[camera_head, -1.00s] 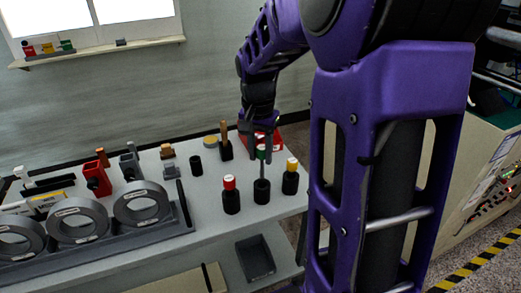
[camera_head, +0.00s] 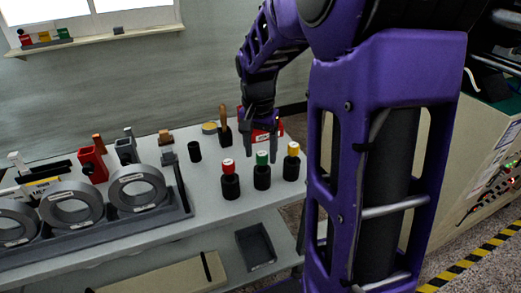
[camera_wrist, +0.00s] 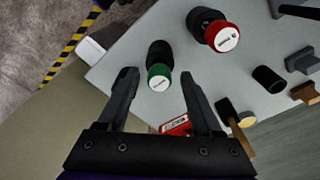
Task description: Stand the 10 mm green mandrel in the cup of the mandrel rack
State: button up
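The green-capped mandrel (camera_head: 262,158) stands upright in a black cup (camera_head: 262,178), the middle one of three on the table. Its green cap also shows in the wrist view (camera_wrist: 159,78). A red-capped mandrel (camera_head: 228,166) stands in the cup to its left, and a yellow-capped one (camera_head: 293,149) in the cup to its right. My gripper (camera_head: 260,150) is open and empty. In the wrist view its two fingers (camera_wrist: 160,88) are spread wide, with the green cap between the tips and a gap on each side.
A red box (camera_head: 272,131) lies behind my gripper. A wood-handled tool (camera_head: 223,118) and an empty black cup (camera_head: 194,152) stand to the left. Large grey rings (camera_head: 137,187) fill a rack at the left. A dark tray (camera_head: 256,246) sits on the lower shelf.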

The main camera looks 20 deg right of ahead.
dwell(0.3)
notch_tip(320, 180, up, 17)
jog(key=s+a+p, duration=0.1)
jog(key=p, duration=0.1)
jog(key=shift+r+p, duration=0.15)
jog(key=shift+p, duration=0.25)
